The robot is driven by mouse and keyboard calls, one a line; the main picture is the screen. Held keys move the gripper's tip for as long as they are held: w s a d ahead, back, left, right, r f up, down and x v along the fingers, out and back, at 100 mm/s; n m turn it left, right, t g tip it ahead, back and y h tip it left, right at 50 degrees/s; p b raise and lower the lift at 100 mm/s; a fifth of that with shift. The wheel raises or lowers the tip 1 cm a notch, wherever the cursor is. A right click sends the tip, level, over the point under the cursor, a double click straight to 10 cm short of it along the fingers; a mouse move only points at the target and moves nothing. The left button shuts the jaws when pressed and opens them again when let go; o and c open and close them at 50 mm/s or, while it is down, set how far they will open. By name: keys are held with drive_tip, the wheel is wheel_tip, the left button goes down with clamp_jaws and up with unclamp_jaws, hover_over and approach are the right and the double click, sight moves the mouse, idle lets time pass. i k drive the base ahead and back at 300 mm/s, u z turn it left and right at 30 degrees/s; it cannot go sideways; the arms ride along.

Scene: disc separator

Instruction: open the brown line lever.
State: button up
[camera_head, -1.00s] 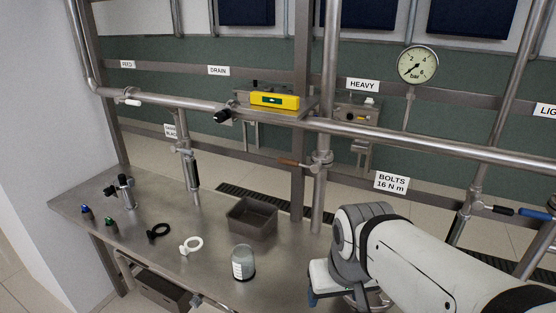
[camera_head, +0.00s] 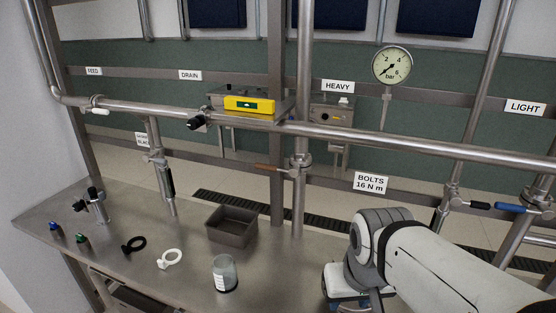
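The brown line lever (camera_head: 268,167) is a short brown handle. It sticks out level to the left from a valve on the upright steel pipe (camera_head: 301,190), below the HEAVY label (camera_head: 338,87). My arm reaches in from the lower right. The end with my gripper (camera_head: 346,290) points down at the bottom edge, below and to the right of the lever and well apart from it. The fingertips are hidden or cut off, so I cannot tell whether they are open or shut.
A long steel pipe (camera_head: 400,147) crosses in front at mid height. A yellow level (camera_head: 249,105) rests on a bracket above. The bench holds a grey bin (camera_head: 231,226), a jar (camera_head: 224,274) and clamp rings. Black (camera_head: 480,205) and blue (camera_head: 510,208) levers are at right.

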sight(294, 171)
drive_tip(key=z, duration=2)
drive_tip(key=k, duration=1.35)
drive_tip(key=u, duration=2)
drive_tip(key=i, duration=1.5)
drive_tip(key=u, duration=0.05)
